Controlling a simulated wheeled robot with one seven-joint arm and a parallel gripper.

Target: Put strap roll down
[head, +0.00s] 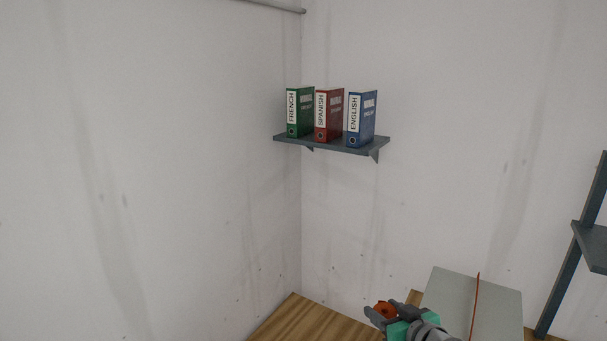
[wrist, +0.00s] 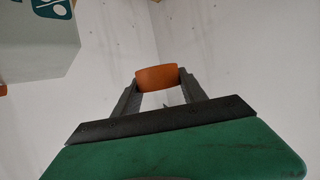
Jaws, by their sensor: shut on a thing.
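The strap roll (wrist: 157,77) is orange and sits between the two grey fingers of my gripper (wrist: 158,92) in the wrist view. The fingers are shut on it, one on each side. In the head view, my gripper (head: 380,313) is low and right of centre, with the orange-red roll (head: 385,309) at its fingers. The roll appears held up in front of the wooden surface (head: 312,322). How far it is above that surface I cannot tell.
A grey box (head: 437,288) with an orange strap around it stands right of my gripper; a grey box (wrist: 38,45) shows in the wrist view. A wall shelf (head: 340,145) holds three binders. A dark rack (head: 590,235) stands at the right. The visible wood left of my gripper is clear.

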